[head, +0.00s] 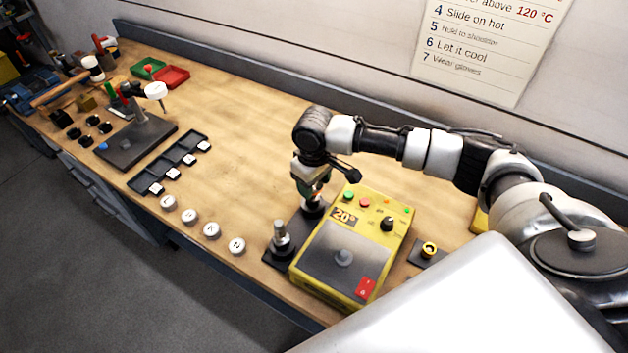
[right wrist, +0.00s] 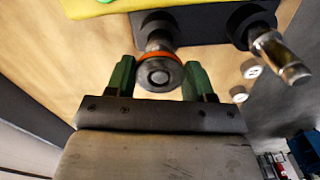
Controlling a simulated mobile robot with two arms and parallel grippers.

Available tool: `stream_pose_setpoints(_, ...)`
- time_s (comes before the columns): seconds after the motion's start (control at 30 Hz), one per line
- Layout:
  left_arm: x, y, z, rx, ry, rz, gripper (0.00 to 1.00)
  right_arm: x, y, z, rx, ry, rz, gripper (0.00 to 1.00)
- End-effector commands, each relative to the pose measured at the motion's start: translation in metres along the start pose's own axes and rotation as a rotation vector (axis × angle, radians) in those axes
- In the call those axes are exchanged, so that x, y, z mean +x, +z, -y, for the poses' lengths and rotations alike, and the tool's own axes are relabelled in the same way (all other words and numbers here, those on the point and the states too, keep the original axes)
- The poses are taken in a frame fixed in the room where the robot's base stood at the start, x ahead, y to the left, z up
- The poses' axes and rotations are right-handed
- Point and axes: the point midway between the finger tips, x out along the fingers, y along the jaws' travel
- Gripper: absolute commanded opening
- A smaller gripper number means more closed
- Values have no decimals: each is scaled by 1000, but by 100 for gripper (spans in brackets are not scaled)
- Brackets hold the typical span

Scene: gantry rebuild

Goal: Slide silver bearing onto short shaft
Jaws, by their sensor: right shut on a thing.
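My right gripper (head: 313,192) is low over the far end of a dark base plate (head: 298,230), left of the yellow heater. In the right wrist view its green fingers (right wrist: 159,80) are shut on the silver bearing (right wrist: 146,79), which has an orange band. The bearing is in line with the short shaft (right wrist: 158,42), whose lower part shows beyond it. I cannot tell how far the bearing sits around the shaft. A taller silver shaft (head: 280,238) stands free on the near end of the plate; it also shows in the right wrist view (right wrist: 282,58). My left gripper is out of view.
The yellow heater (head: 398,232) reads 20°. A small dark plate with a yellow ring (head: 429,250) lies right of it. Several white round pieces (head: 212,230) line the front edge.

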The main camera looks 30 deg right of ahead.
Motion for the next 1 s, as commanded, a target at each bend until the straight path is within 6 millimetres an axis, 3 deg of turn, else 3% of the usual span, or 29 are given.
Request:
stream_pose_setpoints(0.07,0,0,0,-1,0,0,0,0,0,0,0,0,0,27)
stream_pose_setpoints(0.1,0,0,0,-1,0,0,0,0,0,0,0,0,0,58)
stream_pose_setpoints(0.27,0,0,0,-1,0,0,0,0,0,0,0,0,0,82)
stream_pose_setpoints(0.67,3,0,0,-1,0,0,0,-9,0,0,0,-1,-1,83)
stream_pose_setpoints(1.0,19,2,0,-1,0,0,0,-73,-1,0,0,0,-5,83)
